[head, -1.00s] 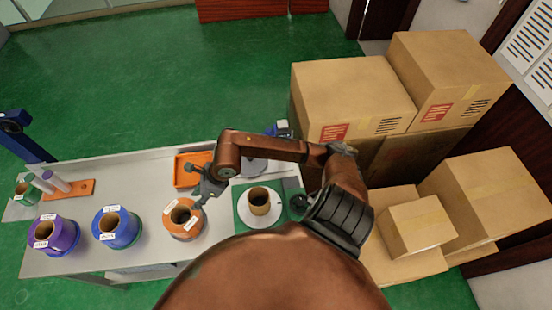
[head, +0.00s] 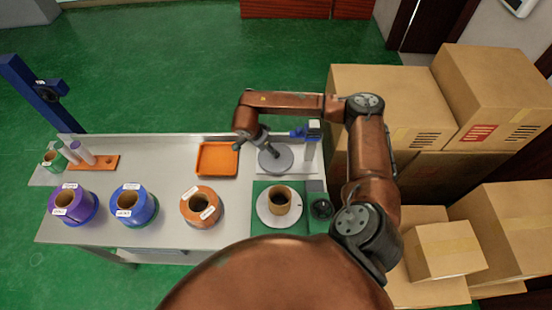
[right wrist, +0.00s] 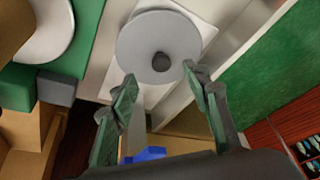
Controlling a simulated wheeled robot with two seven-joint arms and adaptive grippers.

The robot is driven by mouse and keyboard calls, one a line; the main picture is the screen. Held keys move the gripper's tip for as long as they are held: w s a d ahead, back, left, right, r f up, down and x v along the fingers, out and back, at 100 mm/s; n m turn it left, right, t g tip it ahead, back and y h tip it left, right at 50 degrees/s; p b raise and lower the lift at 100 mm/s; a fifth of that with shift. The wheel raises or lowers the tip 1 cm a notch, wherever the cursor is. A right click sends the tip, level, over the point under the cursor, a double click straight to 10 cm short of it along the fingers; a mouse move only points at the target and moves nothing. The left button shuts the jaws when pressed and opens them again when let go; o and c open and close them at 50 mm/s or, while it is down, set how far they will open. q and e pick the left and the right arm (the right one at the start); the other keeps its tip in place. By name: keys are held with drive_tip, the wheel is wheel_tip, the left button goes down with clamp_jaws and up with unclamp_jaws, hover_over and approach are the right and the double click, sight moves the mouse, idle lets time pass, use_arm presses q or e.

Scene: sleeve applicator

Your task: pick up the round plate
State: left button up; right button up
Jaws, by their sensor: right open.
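A grey round plate (head: 284,163) with a dark knob at its middle lies on a pale base at the back right of the table. It also shows at the top of the right wrist view (right wrist: 135,50). My right gripper (head: 268,150) hangs over this plate in the head view. In the right wrist view my right gripper (right wrist: 160,80) is open and empty, its fingers spread either side of the plate's near edge. The knob is ahead of the fingertips, and I cannot tell whether they touch the plate. My left gripper is not in view.
A blue-and-white device (head: 309,140) stands right beside the plate. In front, a white disc (head: 264,209) with a tan sleeve sits on a green mat (head: 258,225). An orange tray (head: 216,160) is to the left. Orange, blue and purple spools line the front.

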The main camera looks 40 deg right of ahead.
drive_tip(key=x, duration=0.4)
drive_tip(key=d+x, duration=0.1)
drive_tip(key=x, duration=0.3)
drive_tip(key=shift+r+p, duration=0.25)
drive_tip(key=shift+p, duration=0.1)
drive_tip(key=shift+c, duration=0.2)
clamp_jaws()
